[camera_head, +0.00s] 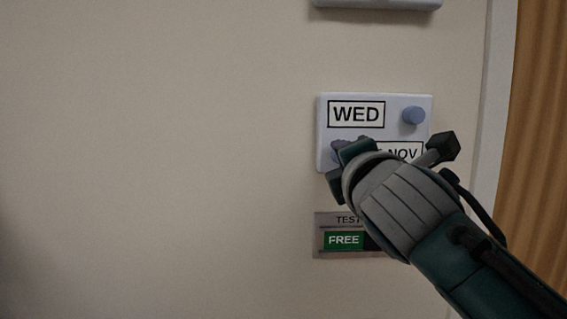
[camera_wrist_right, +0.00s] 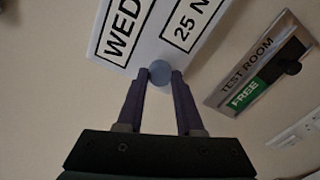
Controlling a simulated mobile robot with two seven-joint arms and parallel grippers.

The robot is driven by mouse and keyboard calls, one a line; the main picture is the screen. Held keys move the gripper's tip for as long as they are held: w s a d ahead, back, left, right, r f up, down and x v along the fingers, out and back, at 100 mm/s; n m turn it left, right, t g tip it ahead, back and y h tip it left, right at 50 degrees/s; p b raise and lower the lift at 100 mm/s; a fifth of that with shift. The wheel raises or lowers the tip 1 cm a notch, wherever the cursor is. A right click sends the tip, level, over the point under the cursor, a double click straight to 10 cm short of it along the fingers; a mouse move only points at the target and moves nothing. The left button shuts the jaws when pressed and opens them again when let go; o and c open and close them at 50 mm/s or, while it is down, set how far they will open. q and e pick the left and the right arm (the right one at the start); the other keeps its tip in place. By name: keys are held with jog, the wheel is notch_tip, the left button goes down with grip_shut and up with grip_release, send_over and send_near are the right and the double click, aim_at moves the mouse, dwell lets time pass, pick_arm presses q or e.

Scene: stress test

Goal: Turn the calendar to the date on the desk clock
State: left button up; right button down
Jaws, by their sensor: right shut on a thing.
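The calendar (camera_head: 375,133) is a pale panel on the beige wall, with "WED" in its upper window and a round blue knob (camera_head: 414,115) at upper right. Its lower window (camera_head: 405,151) ends in "NOV" and is partly covered by my right gripper (camera_head: 343,158). In the right wrist view, the calendar (camera_wrist_right: 152,31) reads "25 N" in that window, cut by the frame. My right gripper (camera_wrist_right: 162,78) is shut on the lower-left blue knob (camera_wrist_right: 160,72), its fingertips on either side of it. No desk clock can be made out. My left gripper is out of view.
A sign reading "TEST ROOM" (camera_wrist_right: 245,65) with a green "FREE" slider and dark knob hangs just below the calendar. A pale fixture (camera_head: 378,4) is cut off at the top. White trim (camera_head: 497,90) and brown slats (camera_head: 540,120) stand right. The wall left is bare.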

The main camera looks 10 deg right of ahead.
jog(key=shift+m, duration=1.2)
jog(key=shift+r+b, duration=0.1)
jog(key=shift+b, duration=0.2)
jog(key=c, duration=0.5)
grip_release()
jog(key=shift+c, duration=0.2)
jog(key=shift+s, duration=0.1)
